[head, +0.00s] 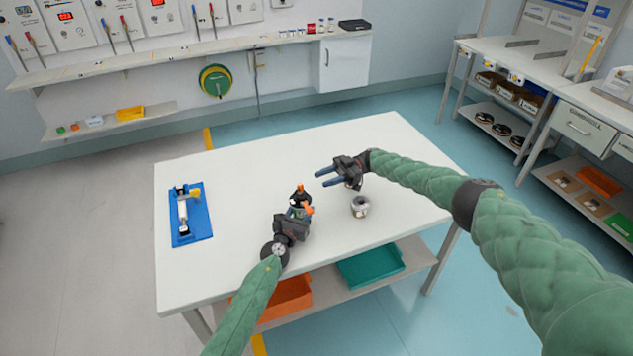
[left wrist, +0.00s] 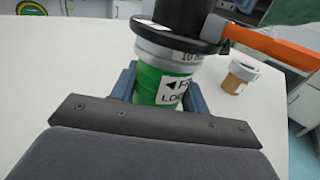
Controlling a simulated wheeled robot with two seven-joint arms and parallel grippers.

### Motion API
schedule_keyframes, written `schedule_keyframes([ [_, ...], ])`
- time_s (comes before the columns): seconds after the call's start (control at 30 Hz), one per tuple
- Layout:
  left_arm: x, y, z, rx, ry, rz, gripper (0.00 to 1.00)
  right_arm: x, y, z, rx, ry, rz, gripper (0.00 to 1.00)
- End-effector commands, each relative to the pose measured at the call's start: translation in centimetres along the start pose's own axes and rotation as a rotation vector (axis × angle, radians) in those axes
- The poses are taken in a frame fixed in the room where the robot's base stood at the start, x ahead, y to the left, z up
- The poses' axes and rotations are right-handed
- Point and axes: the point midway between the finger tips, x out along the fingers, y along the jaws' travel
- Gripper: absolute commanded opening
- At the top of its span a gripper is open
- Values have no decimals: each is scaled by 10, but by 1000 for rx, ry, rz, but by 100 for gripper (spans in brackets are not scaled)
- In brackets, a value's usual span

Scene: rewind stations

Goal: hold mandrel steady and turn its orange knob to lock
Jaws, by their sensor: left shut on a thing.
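The mandrel (left wrist: 160,80) shows close up in the left wrist view, with a green body, a grey collar and a black flange and top. A white label on it has an arrow and partly visible lettering. Its orange knob (left wrist: 270,45) sticks out to the right like a lever. In the head view the mandrel stands near the table's middle, mostly hidden by my left gripper (head: 298,214), with orange parts (head: 307,208) showing. My left gripper is shut around its green body. My right gripper (head: 321,178) is open and empty, its blue fingers pointing left, just right of the mandrel's top.
A blue fixture (head: 200,228) lies at the table's left. Orange (head: 288,300) and teal (head: 370,265) bins sit on the shelf below. The table's back is clear.

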Motion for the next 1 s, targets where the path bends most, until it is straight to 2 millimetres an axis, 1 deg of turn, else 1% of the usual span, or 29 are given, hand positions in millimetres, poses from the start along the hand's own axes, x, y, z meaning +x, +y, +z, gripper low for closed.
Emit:
schedule_keyframes([
  [0.13, 0, 0, 1, 0, -1, 0, 16, -5, 0, 0, 0, 0, 0, 39],
  [0.47, 0, 0, 1, 0, -1, 0, 16, -6, 0, 0, 0, 0, 0, 39],
  [0.5, 0, 0, 1, 0, -1, 0, 47, -6, 0, 0, 0, 0, 0, 39],
  [0.57, 0, 0, 1, 0, -1, 0, 59, -6, 0, 0, 0, 0, 0, 39],
  [0.6, 0, 0, 1, 0, -1, 0, 67, -6, 0, 0, 0, 0, 0, 39],
  [0.63, 0, 0, 1, 0, -1, 0, 71, -6, 0, 0, 0, 0, 0, 39],
  [1.0, -3, 0, 0, -1, 0, 0, 71, -6, 0, 0, 0, 0, 0, 39],
])
